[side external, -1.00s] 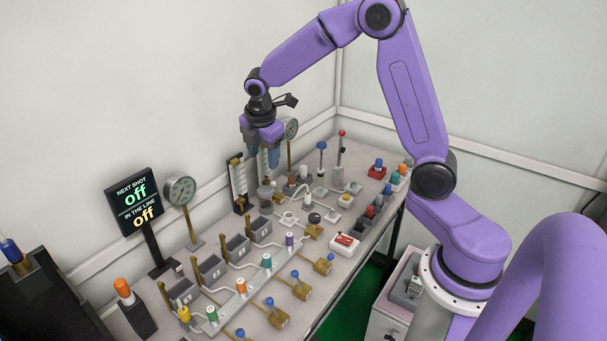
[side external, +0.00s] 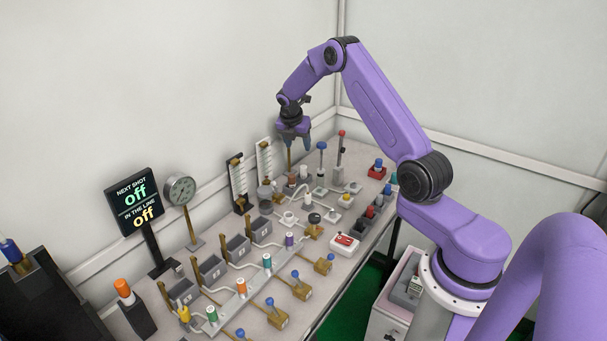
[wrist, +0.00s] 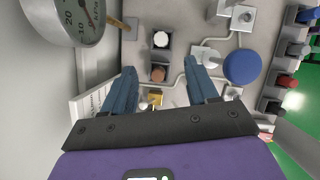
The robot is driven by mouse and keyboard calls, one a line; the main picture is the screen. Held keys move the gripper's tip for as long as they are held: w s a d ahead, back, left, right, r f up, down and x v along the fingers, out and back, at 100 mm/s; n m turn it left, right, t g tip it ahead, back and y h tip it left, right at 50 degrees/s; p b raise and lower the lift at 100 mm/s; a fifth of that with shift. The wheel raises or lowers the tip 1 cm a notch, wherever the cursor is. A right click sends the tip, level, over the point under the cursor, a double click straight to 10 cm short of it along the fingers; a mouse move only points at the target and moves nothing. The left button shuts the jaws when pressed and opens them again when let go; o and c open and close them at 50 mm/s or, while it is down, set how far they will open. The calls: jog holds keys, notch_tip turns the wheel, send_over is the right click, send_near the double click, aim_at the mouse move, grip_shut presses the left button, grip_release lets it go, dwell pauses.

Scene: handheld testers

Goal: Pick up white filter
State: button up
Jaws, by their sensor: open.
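A white-topped cylinder, which looks like the white filter (side external: 304,171), stands upright near the back of the bench. In the wrist view its round white top (wrist: 161,39) sits in a dark square holder, beyond the fingertips. A brown-topped cylinder (side external: 291,181) stands beside it; in the wrist view its top (wrist: 158,73) appears between my fingers. My gripper (side external: 296,147) is open and empty, above the bench near these two cylinders. Both blue fingers show in the wrist view (wrist: 160,68), apart from each other. Their exact height above the cylinders is hard to tell.
A tall blue-knobbed post (side external: 321,147) and a red-knobbed post (side external: 341,134) stand to the right. A dial gauge (wrist: 75,20) is close at upper left in the wrist view. Several small fixtures crowd the bench.

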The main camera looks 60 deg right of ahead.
send_near(303, 167)
jog(key=x, duration=0.5)
jog(key=shift+d+r, duration=0.1)
jog(key=shift+d, duration=0.05)
jog(key=shift+a+x, duration=0.1)
jog(key=shift+x, duration=1.2)
jog(key=shift+a+x, duration=0.15)
jog(key=shift+x, duration=1.15)
jog(key=shift+s, duration=0.1)
grip_shut()
